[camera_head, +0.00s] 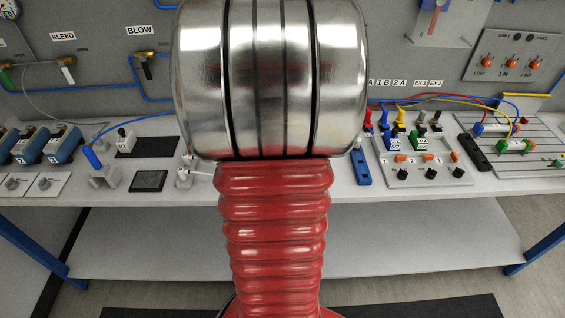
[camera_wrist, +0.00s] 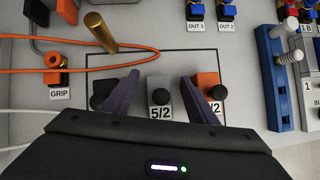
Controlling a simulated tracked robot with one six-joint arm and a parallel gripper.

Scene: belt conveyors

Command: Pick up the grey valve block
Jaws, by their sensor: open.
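The grey valve block (camera_wrist: 159,84) is in the wrist view, standing on the panel with a dark round knob and a white "5/2" label facing me. My gripper (camera_wrist: 161,76) is open, with one dark purple finger on each side of the block. Gaps show between the block and both fingers, so I see no grip on it. The wrist housing hides what lies below the label. In the head view my own arm covers the middle of the bench, and neither the block nor the gripper shows there.
In the wrist view an orange block (camera_wrist: 208,79) with a black knob stands close behind the right finger. A dark knob (camera_wrist: 100,98) is beside the left finger. A brass cylinder (camera_wrist: 101,32) and an orange hose (camera_wrist: 150,43) are further back. A blue part (camera_wrist: 272,70) stands right.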

